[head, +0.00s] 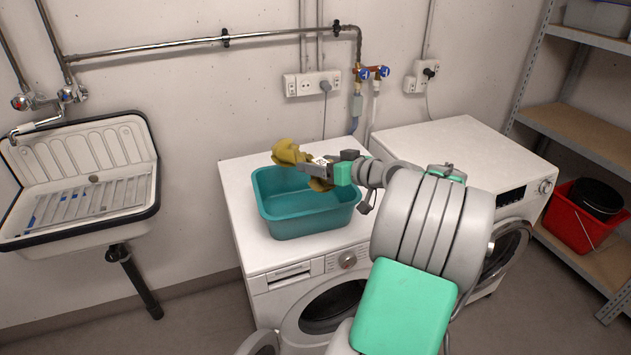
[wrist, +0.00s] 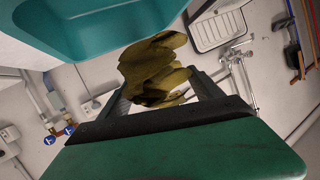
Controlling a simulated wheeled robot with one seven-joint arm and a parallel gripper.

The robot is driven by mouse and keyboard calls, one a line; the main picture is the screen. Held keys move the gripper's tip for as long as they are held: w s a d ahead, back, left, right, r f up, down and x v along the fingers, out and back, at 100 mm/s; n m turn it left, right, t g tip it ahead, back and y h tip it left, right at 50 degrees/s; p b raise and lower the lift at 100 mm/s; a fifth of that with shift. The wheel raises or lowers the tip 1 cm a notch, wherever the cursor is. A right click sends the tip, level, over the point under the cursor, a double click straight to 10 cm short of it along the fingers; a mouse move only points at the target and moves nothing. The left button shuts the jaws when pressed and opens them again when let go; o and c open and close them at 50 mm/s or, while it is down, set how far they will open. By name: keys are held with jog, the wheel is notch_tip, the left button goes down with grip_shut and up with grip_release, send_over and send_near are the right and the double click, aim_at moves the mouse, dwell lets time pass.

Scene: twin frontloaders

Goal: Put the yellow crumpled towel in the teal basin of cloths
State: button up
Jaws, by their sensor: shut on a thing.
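The yellow crumpled towel (head: 290,153) is held by my gripper (head: 306,170) above the far part of the teal basin (head: 308,218). In the wrist view the towel (wrist: 152,70) sits between the fingers of my gripper (wrist: 165,90), which are shut on it. The basin (wrist: 95,45) shows at the top of that view, beside the towel. In the head view part of the towel hangs below the gripper, over the basin's opening. The basin stands on the left washing machine. Any cloths inside are not visible, and the arm covers part of the basin's right side.
The left washing machine (head: 240,205) and the right one (head: 455,140) stand side by side, with my arm across them. A white sink (head: 80,175) hangs at left. Pipes and sockets (head: 312,84) are on the wall behind. A shelf with a red bucket (head: 580,220) stands at right.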

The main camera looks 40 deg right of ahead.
jog(key=w+d+f+p, duration=0.1)
jog(key=w+f, duration=0.3)
jog(key=f, duration=0.4)
jog(key=shift+d+f+p, duration=0.25)
jog(key=shift+d+p, duration=0.1)
jog(key=shift+d, duration=0.25)
jog(key=shift+f, duration=0.15)
jog(key=shift+f+b, duration=0.3)
jog(key=shift+b, duration=0.2)
jog(key=shift+f+b, duration=0.25)
jog(key=shift+b, duration=0.1)
jog(key=o, duration=2)
